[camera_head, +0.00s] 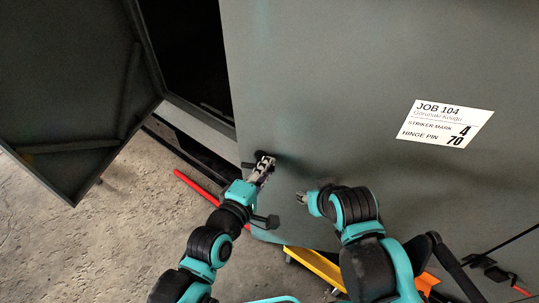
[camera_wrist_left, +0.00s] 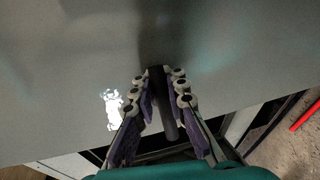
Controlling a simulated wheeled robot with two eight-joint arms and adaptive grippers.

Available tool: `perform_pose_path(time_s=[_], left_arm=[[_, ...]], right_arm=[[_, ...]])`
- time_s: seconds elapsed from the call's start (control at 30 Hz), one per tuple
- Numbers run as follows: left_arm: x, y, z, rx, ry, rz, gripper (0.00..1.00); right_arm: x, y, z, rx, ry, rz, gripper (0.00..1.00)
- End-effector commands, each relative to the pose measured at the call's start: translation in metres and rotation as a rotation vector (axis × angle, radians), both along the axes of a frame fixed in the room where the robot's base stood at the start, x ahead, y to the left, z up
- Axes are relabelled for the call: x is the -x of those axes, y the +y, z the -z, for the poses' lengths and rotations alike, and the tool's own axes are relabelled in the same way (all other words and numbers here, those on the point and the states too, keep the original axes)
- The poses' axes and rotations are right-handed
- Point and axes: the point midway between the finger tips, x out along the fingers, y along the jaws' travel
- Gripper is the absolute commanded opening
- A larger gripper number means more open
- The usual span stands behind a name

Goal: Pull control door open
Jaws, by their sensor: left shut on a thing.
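The control door, a large grey-green panel (camera_head: 330,90), fills the middle and right of the head view with a white job label (camera_head: 445,123). Its left edge borders the dark enclosure opening (camera_head: 185,50); how far it stands open is hard to tell. My left gripper (camera_head: 264,164) is at the door's lower left, shut on a dark bar-like handle (camera_wrist_left: 168,122), which runs between its fingers (camera_wrist_left: 166,84) in the left wrist view. In the head view the gripper mostly hides the handle. My right gripper (camera_head: 306,198) is close to the door face, right of the left one; its jaws are unclear.
Another dark door panel (camera_head: 75,85) stands swung out at the far left. A red bar (camera_head: 193,187) lies on the bare concrete floor (camera_head: 110,235). A yellow piece (camera_head: 315,265) shows below the door. Floor at the lower left is clear.

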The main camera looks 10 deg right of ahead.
Motion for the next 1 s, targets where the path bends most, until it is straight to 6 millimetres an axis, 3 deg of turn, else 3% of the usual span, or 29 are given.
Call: perform_pose_path(time_s=[0.4,0.43,0.5,1.0], left_arm=[[-0.0027,-0.0012,-0.0051,0.004,-0.01,-0.002,0.0],[-0.0026,-0.0012,-0.0049,0.004,-0.01,-0.002,0.18],[-0.0025,-0.0011,-0.0045,0.004,-0.01,-0.002,0.34],[0.0061,0.0046,-0.0056,0.001,-0.008,-0.001,0.34]], right_arm=[[-0.0004,-0.0001,-0.0014,0.0,0.0,0.0,0.4],[-0.0004,-0.0001,-0.0014,0.0,0.0,0.0,0.4],[-0.0004,-0.0001,-0.0013,0.0,0.0,0.0,0.4],[-0.0003,0.0,-0.001,0.0,0.0,0.0,0.4]])
